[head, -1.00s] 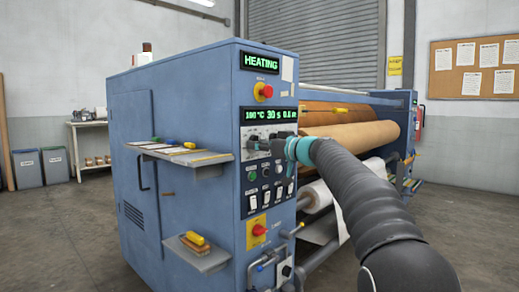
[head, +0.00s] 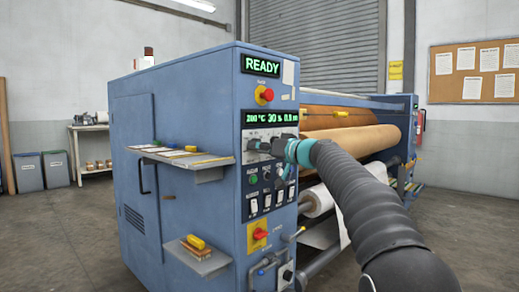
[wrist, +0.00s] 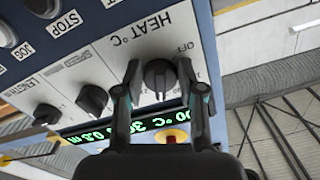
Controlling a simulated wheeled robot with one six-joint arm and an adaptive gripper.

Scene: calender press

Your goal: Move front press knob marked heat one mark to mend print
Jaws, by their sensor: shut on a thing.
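The heat knob (wrist: 160,80) is a black knob on the press's pale front panel, under the upside-down label HEAT °C in the wrist view. My gripper (wrist: 159,68) has one finger on each side of the knob and is shut on it. In the head view my gripper (head: 264,146) is at the front panel and hides the knob. The green readout (head: 270,116) seems to show 200 °C, and the sign above (head: 262,64) reads READY. I cannot clearly tell which mark the knob points at.
The speed knob (wrist: 92,99) and length knob (wrist: 47,114) sit beside the heat knob. A red stop button (head: 264,95) is above and another red button (head: 259,232) below. A shelf (head: 210,172) juts out left of the panel. Open floor lies around the press.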

